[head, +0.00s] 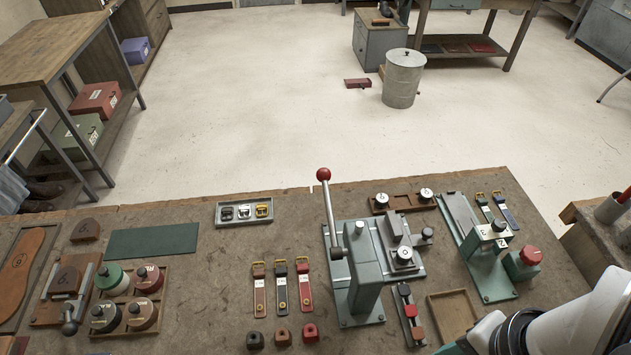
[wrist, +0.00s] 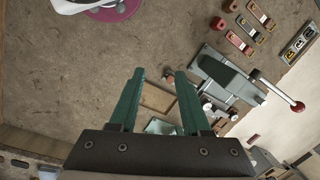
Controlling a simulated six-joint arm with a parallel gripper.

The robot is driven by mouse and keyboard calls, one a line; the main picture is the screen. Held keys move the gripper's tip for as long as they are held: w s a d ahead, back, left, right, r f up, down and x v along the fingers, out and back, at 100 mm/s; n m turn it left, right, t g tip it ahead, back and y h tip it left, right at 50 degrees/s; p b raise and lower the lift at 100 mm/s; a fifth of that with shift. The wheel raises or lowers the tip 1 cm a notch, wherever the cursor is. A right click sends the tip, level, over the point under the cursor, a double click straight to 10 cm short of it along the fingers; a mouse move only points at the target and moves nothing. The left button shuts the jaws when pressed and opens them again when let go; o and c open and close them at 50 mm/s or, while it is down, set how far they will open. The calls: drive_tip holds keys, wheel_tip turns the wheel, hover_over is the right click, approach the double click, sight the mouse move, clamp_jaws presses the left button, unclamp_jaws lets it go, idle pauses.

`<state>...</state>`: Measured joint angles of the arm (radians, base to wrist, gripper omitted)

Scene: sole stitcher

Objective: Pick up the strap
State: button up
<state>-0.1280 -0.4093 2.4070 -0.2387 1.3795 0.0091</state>
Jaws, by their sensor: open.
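Three short straps with buckles lie side by side on the bench left of the lever press: a brown-red one (head: 259,293), a dark one (head: 281,291) and a red one (head: 304,288). Each bears a white tag. They also show at the upper right of the wrist view, the red strap (wrist: 239,43) nearest. Two more buckled straps (head: 485,207) lie at the right by the green press. My gripper (wrist: 160,74) is open and empty, its teal fingers apart and away from the straps. My arm enters the head view at the lower right; the fingertips are not visible there.
The lever press (head: 362,278) with its tall red-knobbed lever stands right of the three straps. Small blocks (head: 283,335) sit below them, a buckle tray (head: 244,212) above. An empty wooden tray (head: 453,316) is near my arm.

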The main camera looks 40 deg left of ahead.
drive_tip(key=w+a+r+n, duration=0.1)
drive_tip(key=w+a+n, duration=0.2)
drive_tip(key=w+a, duration=0.3)
drive_tip(key=n+h, duration=0.2)
drive_tip(key=n, duration=0.8)
hover_over(258, 271)
wheel_tip(258, 271, down, 9)
wheel_tip(258, 271, down, 15)
drive_tip(key=shift+f, duration=0.2)
clamp_jaws()
